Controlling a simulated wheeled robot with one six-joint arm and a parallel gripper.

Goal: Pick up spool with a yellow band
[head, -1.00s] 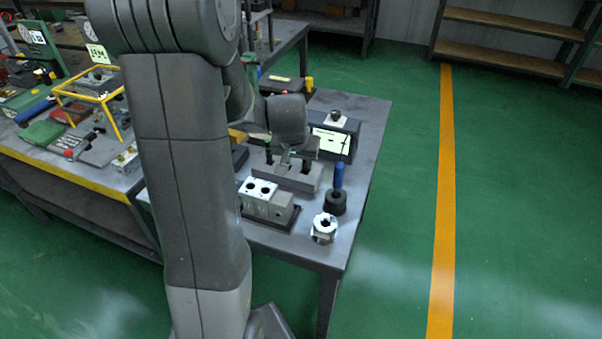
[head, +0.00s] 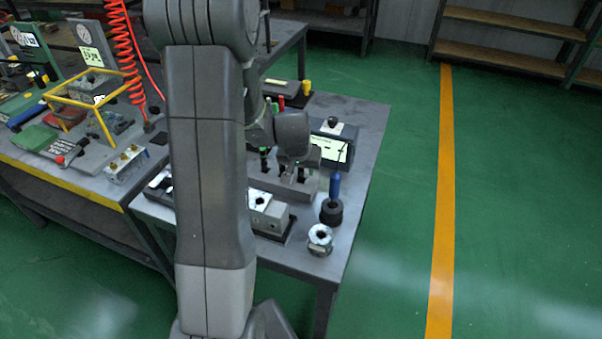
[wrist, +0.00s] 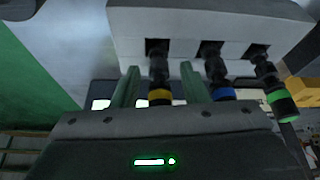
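The spool with a yellow band (wrist: 159,95) is a dark stem seated in a hole of a grey block (wrist: 225,25), in the wrist view. My gripper (wrist: 158,68) is open, with one finger on each side of this spool and a gap on both sides. A spool with a blue band (wrist: 222,92) stands just right of my right finger, and one with a green band (wrist: 280,94) is further right. In the head view my gripper (head: 292,175) is down at the grey block (head: 258,182); the yellow band is hidden there.
A blue-handled tool in a black ring (head: 331,210) and a steel nut-shaped fitting (head: 320,239) stand right of the block. A metal valve body (head: 268,214) is in front. The floor (head: 510,200) at right is clear.

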